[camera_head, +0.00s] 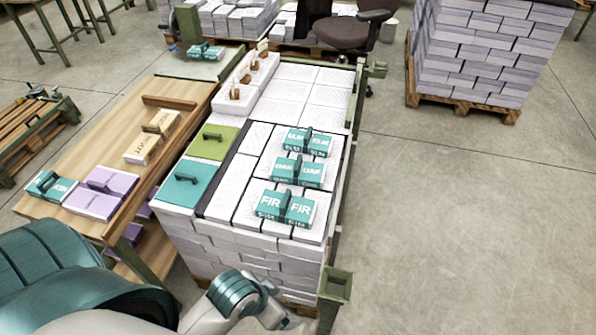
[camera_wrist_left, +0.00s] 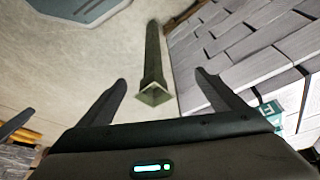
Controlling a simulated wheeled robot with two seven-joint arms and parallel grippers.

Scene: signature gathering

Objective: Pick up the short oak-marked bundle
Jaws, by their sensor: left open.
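Three teal bundles with white lettering and a dark upright band lie in a row on the white stack (camera_head: 238,213). The middle bundle (camera_head: 298,172) seems to read OAK, though its print is blurred. The nearest bundle (camera_head: 286,207) reads FIR, and the farthest bundle (camera_head: 312,142) seems to read ELM. I cannot make out any short mark. My left gripper (camera_head: 280,316) is low at the near end of the stack, apart from the bundles. In the left wrist view, its fingers (camera_wrist_left: 161,82) are spread with nothing held between them. My right gripper is not in view.
A green post (camera_head: 335,285) stands at the stack's near right corner; a green post also shows beyond the fingers in the wrist view (camera_wrist_left: 153,60). A wooden table (camera_head: 85,150) on the left holds purple bundles (camera_head: 100,193) and tan bundles (camera_head: 150,137).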

